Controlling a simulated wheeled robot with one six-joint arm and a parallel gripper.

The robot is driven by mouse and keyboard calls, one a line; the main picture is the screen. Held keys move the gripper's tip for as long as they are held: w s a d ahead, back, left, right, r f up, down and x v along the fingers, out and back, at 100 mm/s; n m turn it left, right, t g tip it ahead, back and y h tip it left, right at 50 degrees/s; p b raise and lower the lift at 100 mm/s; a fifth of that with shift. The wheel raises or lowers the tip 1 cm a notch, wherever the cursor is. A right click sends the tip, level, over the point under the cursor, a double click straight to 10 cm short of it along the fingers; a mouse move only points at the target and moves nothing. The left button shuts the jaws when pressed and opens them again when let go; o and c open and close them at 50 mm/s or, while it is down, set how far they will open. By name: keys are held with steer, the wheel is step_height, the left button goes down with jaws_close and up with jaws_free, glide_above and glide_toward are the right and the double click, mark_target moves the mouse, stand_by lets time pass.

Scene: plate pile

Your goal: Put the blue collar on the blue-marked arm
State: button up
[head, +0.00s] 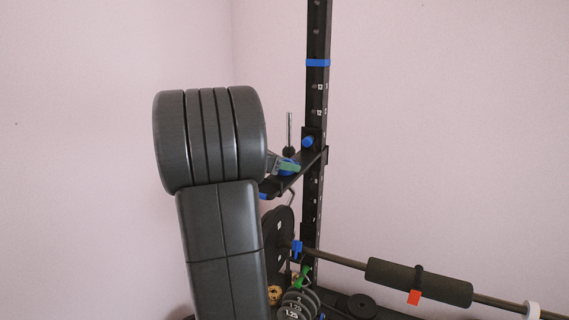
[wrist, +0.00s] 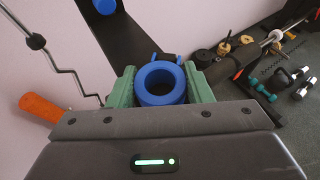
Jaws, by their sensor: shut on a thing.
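The blue collar (wrist: 160,98) is a thick ring. My gripper (wrist: 160,85) is shut on it, with a green pad on each side and the ring's hole facing the wrist camera. In the head view my gripper (head: 288,168) is partly hidden behind my arm, beside the black blue-marked arm (head: 300,175). That arm juts from the upright, with a blue knob (head: 308,141) at its root and blue at its near end.
The black upright (head: 317,100) carries a blue band. An orange cylinder (wrist: 40,107) is at left; dumbbells (wrist: 295,80) lie on the floor at right.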

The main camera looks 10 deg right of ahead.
steer(key=o, duration=1)
steer(key=shift+f, duration=0.25)
steer(key=shift+r, duration=0.3)
steer(key=v, duration=0.4)
steer(key=b+v, duration=0.1)
steer(key=v, duration=0.3)
steer(key=b+v, duration=0.1)
steer(key=v, duration=0.3)
steer(key=shift+r, duration=0.45)
steer(key=shift+f, duration=0.1)
